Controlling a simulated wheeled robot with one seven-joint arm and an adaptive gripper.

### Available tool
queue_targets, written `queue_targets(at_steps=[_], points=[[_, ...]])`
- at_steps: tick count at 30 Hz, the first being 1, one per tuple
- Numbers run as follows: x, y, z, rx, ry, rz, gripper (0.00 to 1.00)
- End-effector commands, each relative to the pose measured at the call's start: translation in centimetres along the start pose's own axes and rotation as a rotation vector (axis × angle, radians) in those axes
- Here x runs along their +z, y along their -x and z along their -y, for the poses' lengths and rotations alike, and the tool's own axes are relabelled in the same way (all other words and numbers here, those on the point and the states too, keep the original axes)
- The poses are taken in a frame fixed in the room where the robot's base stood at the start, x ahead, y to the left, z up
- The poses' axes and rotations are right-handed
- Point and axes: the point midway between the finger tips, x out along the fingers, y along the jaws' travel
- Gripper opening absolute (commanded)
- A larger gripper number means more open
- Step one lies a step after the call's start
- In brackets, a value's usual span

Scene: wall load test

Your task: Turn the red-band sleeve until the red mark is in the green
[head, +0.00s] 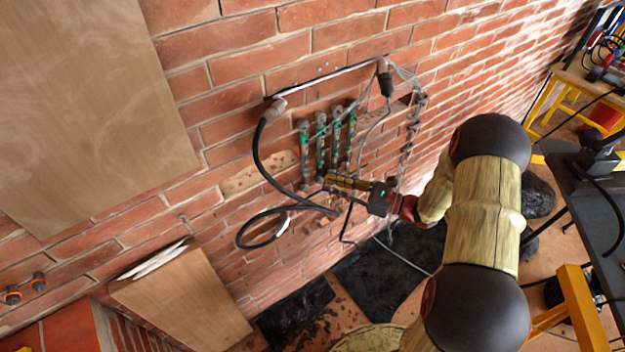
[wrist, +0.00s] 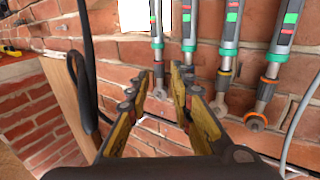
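Several slim grey rods with green and red marks hang side by side on the brick wall. In the wrist view they are a left rod (wrist: 157,38), a second rod (wrist: 188,28), a third rod (wrist: 230,35) and a right rod (wrist: 281,40). The right rod has an orange-red band (wrist: 270,82) near its lower end; I cannot tell whether this is the red-band sleeve. My gripper (wrist: 160,76) is open, its yellow-black fingers apart, with the left rod's lower end showing between the tips. In the head view my gripper (head: 332,181) is at the rods' (head: 320,145) lower ends; contact is unclear.
A black cable (head: 262,160) loops down the wall left of the rods and shows close by in the wrist view (wrist: 86,70). A thin grey cable (head: 372,125) hangs to their right. A wooden board (head: 185,300) leans low at left. A dark bench (head: 590,195) stands at right.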

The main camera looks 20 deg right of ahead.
Motion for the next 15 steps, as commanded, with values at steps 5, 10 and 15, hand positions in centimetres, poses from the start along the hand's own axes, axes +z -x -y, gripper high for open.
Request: queue_targets(at_steps=[5, 10, 15], points=[[-0.1, -2.9, -0.2, 0.007, 0.003, -0.001, 0.22], [-0.1, -5.3, -0.2, 0.006, 0.002, -0.001, 0.22], [0.0, -6.6, -0.2, 0.005, 0.002, -0.002, 0.22]])
